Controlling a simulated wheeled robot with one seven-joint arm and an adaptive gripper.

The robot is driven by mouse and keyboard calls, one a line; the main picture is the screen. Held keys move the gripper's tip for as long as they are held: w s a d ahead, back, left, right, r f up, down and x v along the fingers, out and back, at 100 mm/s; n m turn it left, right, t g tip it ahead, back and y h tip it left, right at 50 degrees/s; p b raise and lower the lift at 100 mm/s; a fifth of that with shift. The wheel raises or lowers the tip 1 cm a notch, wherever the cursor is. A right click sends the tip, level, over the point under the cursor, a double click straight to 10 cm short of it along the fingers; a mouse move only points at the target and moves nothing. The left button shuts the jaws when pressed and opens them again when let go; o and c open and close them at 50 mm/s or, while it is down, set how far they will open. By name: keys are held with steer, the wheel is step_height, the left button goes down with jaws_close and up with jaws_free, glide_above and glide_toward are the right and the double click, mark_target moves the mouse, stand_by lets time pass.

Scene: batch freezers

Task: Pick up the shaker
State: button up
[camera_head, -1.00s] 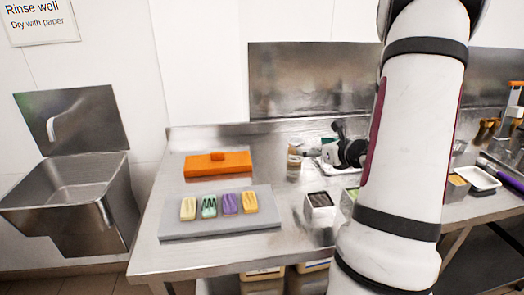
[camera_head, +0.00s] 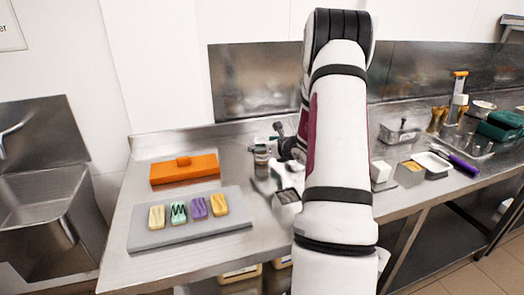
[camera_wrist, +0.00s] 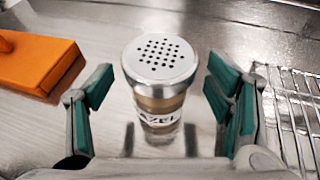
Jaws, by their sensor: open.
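The shaker (camera_wrist: 160,82) has a perforated metal lid, a clear body with brown contents and a white label reading in part "AZEL". It stands upright on the steel counter. In the wrist view my gripper (camera_wrist: 160,100) is open, with its green-padded fingers on either side of the shaker and a gap on both sides. In the head view my gripper (camera_head: 272,155) is small beside the shaker (camera_head: 262,152), and my arm hides part of the area around it.
An orange lidded block (camera_wrist: 38,62) lies left of the shaker, and a wire rack (camera_wrist: 292,115) is close on the right. A grey board (camera_head: 150,236) with several coloured bars lies front left. Small containers, a white tray (camera_head: 432,161) and a purple-handled tool (camera_head: 463,165) are farther right.

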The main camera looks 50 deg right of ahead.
mark_target(258, 137)
steer(key=shift+x, duration=1)
steer(key=c, duration=1.3)
steer(key=shift+o, duration=0.2)
steer(key=shift+r, duration=0.55)
steer(key=r, duration=0.2)
steer(key=shift+s+a+r+b, duration=0.1)
steer(key=shift+s+r+b, duration=0.15)
steer(key=shift+s+b, duration=0.05)
steer(key=s+a, duration=0.3)
steer(key=s, duration=0.4)
steer(key=s+a+r+b, duration=0.1)
steer(key=s+a, duration=0.2)
steer(key=s, duration=0.4)
steer(key=shift+a+r, duration=0.15)
steer(key=shift+r, duration=0.05)
